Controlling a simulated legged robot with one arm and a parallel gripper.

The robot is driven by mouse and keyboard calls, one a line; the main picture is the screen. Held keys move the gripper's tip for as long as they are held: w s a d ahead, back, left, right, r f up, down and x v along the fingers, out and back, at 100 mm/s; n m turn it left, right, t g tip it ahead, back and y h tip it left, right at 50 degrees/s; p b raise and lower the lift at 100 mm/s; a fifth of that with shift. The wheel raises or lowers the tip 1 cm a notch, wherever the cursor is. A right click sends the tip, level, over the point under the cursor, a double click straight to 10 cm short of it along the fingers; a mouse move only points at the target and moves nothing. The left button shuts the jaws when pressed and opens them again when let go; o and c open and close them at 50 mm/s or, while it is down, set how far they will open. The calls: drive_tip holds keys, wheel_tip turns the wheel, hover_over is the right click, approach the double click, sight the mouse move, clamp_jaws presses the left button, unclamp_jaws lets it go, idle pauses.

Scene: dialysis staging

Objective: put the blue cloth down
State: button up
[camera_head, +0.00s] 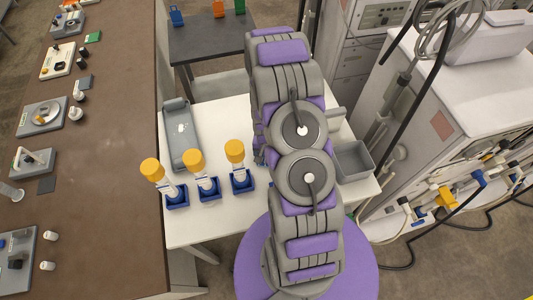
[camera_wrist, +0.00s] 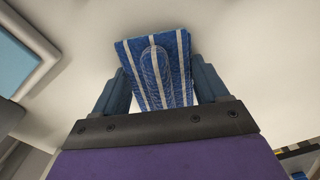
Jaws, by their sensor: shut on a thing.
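The blue cloth (camera_wrist: 178,52) has white stripes and is folded over, with a rounded fold toward the camera in the wrist view. My gripper (camera_wrist: 160,88) has one finger on each side of the cloth and is shut on it. A plain pale surface lies beyond the cloth. I cannot tell whether the cloth touches that surface. In the head view my own arm covers the middle of the white table (camera_head: 212,112), and neither the gripper nor the cloth can be made out there.
On the white table, a grey tray (camera_head: 181,135) stands at the left. Blue holders with yellow-capped bottles (camera_head: 203,178) line the front left. An empty grey bin (camera_head: 354,160) is at the right. A brown counter (camera_head: 100,150) runs along the left; white machines with hoses (camera_head: 460,110) stand right.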

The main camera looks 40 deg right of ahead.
drive_tip(key=shift+f, duration=0.2)
drive_tip(key=o, duration=0.9)
drive_tip(key=shift+s+a, duration=0.1)
drive_tip(key=shift+a, duration=0.05)
drive_tip(key=shift+o, duration=0.2)
drive_tip(key=shift+r, duration=0.35)
wheel_tip(320, 180, up, 12)
drive_tip(key=shift+f, duration=0.15)
